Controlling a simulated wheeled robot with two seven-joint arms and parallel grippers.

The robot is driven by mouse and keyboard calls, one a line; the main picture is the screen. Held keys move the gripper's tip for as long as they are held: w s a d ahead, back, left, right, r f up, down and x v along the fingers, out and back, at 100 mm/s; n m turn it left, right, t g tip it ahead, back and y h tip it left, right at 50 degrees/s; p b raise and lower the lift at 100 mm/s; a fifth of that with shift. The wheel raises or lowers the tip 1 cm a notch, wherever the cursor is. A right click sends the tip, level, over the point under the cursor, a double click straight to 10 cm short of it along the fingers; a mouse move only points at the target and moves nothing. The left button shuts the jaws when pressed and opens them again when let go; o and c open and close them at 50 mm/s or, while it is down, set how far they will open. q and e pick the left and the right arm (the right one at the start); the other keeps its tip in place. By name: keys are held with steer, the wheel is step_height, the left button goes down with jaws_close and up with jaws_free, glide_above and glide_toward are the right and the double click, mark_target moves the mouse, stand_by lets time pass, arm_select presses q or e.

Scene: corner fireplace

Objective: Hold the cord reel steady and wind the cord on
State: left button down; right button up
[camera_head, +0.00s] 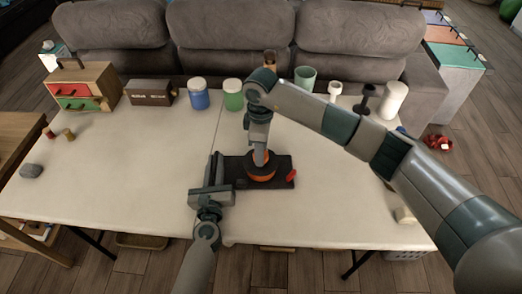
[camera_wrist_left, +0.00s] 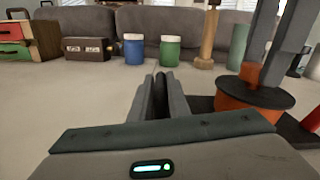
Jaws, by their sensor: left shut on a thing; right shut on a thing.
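The cord reel (camera_head: 262,170) stands on a dark base board (camera_head: 281,182) at the table's front middle. It is orange with a dark round top; a small red post (camera_head: 292,176) stands on the board's right end. My left gripper (camera_head: 216,162) is shut at the board's left edge; its fingers (camera_wrist_left: 163,92) are nearly together in the left wrist view. My right gripper (camera_head: 260,158) reaches down from above and is shut on the reel's upright orange knob (camera_wrist_left: 250,74). The reel (camera_wrist_left: 250,117) shows at the right there. I cannot make out the cord.
Along the back of the white table (camera_head: 120,170) stand a drawer box (camera_head: 80,88), a dark case (camera_head: 151,92), a blue jar (camera_head: 198,94), a green jar (camera_head: 233,95) and a green cup (camera_head: 304,78). A grey stone (camera_head: 31,170) lies far left. The table's left middle is clear.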

arm_select(q)
steer(key=shift+d, duration=0.15)
arm_select(e)
steer(key=shift+a, duration=0.1)
steer(key=o, duration=1)
steer(key=shift+o, duration=0.2)
steer(key=shift+r, duration=0.45)
step_height(320, 180, up, 11)
arm_select(q)
steer(key=c, duration=1.6)
jaws_free()
